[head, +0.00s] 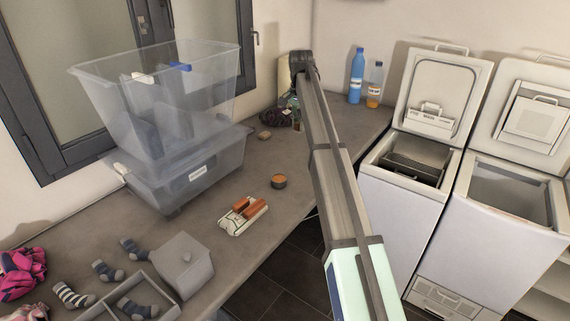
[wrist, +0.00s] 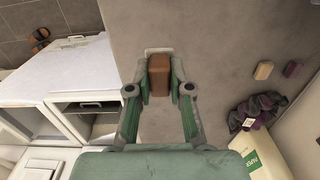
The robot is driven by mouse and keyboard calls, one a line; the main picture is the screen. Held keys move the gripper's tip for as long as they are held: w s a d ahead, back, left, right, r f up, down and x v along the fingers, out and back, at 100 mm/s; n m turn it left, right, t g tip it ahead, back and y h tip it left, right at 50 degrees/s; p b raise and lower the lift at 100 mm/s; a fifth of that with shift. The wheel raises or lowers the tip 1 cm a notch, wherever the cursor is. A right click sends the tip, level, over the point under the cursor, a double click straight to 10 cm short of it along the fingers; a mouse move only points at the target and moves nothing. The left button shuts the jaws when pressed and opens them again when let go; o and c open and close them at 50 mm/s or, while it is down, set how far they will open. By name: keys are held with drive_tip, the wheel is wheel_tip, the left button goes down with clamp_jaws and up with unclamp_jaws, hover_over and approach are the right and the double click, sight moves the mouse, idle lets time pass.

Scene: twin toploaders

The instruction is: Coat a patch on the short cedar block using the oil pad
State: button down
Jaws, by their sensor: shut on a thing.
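My gripper (wrist: 159,72) is shut on a brown, block-shaped thing that I take to be the oil pad (wrist: 159,76), with a pale edge just beyond it. In the head view my gripper (head: 296,122) is at the far part of the counter, mostly hidden by my arm, and the pad cannot be made out. Two orange-brown blocks lie on a pale tray (head: 232,229), well nearer than my gripper. The shorter-looking one (head: 240,204), seemingly the short cedar block, lies beside the longer one (head: 256,210). Nothing touches their tops.
A round dark tin with an orange top (head: 279,182) stands near the tray. Stacked clear bins (head: 160,110) stand left. A tan block (wrist: 263,70), a purplish block (wrist: 293,69) and dark cloth (wrist: 256,110) lie beside my gripper. Two toploaders (head: 412,195) stand right. Socks lie front left.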

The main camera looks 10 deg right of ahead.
drive_tip(key=shift+a+r, duration=0.15)
drive_tip(key=s+a+f+p, duration=0.3)
drive_tip(key=a+f+p, duration=0.1)
drive_tip(key=a+p, duration=0.15)
drive_tip(key=p, duration=0.2)
approach(279, 178)
drive_tip(key=shift+w+f, duration=0.1)
drive_tip(key=shift+w, duration=0.05)
drive_tip(key=shift+f+b, duration=1.5)
drive_tip(key=shift+f, duration=1.2)
drive_tip(key=shift+f, duration=0.55)
drive_tip(key=shift+r, duration=0.1)
wheel_tip(279, 178, up, 7)
drive_tip(key=p, duration=0.3)
idle(0.5)
